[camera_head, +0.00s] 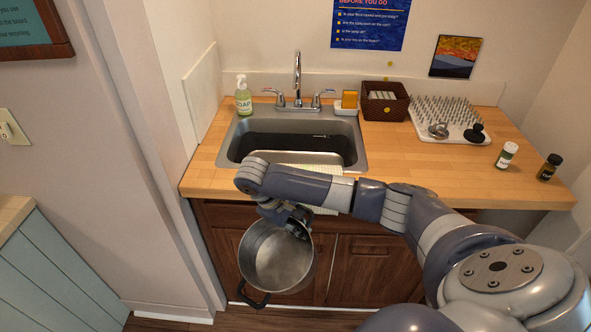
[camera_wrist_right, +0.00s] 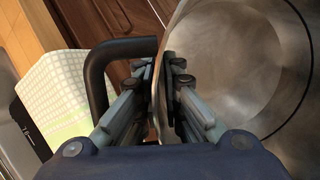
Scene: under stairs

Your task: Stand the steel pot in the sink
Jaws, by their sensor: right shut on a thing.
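The steel pot (camera_head: 277,258) hangs in front of the wooden cabinet, below the counter's front edge, its open mouth toward the head camera. My right gripper (camera_head: 296,222) is shut on the pot's rim near one dark handle. In the right wrist view the gripper (camera_wrist_right: 165,95) has one finger inside and one outside the pot's wall (camera_wrist_right: 225,65), beside the dark handle (camera_wrist_right: 97,85). The sink (camera_head: 350,155) is set in the counter behind my right arm; its basin is dark inside and its front part is partly covered by the arm. My left gripper is out of view.
A pale checked cloth (camera_head: 325,172) lies at the sink's front edge. A soap bottle (camera_head: 243,96), faucet (camera_head: 297,80) and sponge holder (camera_head: 347,104) stand around the sink. A basket (camera_head: 384,101), drying rack (camera_head: 450,118) and two small bottles (camera_head: 506,155) are to the right.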

